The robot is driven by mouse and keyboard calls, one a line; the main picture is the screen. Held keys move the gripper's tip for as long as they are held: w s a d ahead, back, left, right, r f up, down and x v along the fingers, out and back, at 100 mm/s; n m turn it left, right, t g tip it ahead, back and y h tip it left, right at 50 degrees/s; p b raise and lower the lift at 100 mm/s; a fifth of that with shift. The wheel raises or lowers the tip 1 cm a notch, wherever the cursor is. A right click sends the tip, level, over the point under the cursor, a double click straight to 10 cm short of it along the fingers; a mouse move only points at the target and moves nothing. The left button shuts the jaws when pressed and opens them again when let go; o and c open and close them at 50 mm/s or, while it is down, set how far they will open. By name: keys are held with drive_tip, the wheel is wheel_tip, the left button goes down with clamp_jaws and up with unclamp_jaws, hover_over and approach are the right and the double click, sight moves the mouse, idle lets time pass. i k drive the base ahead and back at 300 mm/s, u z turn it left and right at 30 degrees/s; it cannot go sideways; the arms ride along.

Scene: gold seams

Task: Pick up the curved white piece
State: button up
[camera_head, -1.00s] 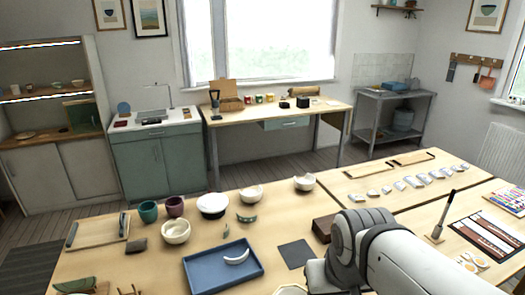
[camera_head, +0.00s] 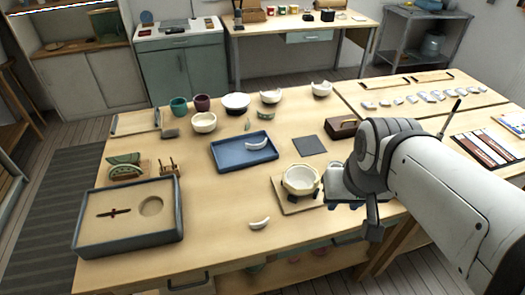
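Two curved white pieces show in the head view. One curved white piece (camera_head: 259,223) lies on the bare wood near the table's front edge. Another curved white piece (camera_head: 257,146) lies in the blue tray (camera_head: 222,157). A cream bowl (camera_head: 300,179) with an uneven rim stands on a small wooden board (camera_head: 291,208). My gripper (camera_head: 372,228) seems to be the dark grey end below my white arm at the right, beyond the board and away from both pieces. Its fingers are not clear, so I cannot tell whether it is open.
A dark-rimmed sand tray (camera_head: 180,215) stands front left. Bowls and cups line the back edge, including a white bowl (camera_head: 236,103). A dark grey mat (camera_head: 309,145) and a brown box (camera_head: 342,127) lie right of the blue tray. Bare wood surrounds the front white piece.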

sight(254, 225)
drive_tip(key=z, duration=1.85)
drive_tip(key=k, duration=1.45)
drive_tip(key=u, duration=0.65)
drive_tip(key=i, duration=1)
drive_tip(key=u, duration=0.05)
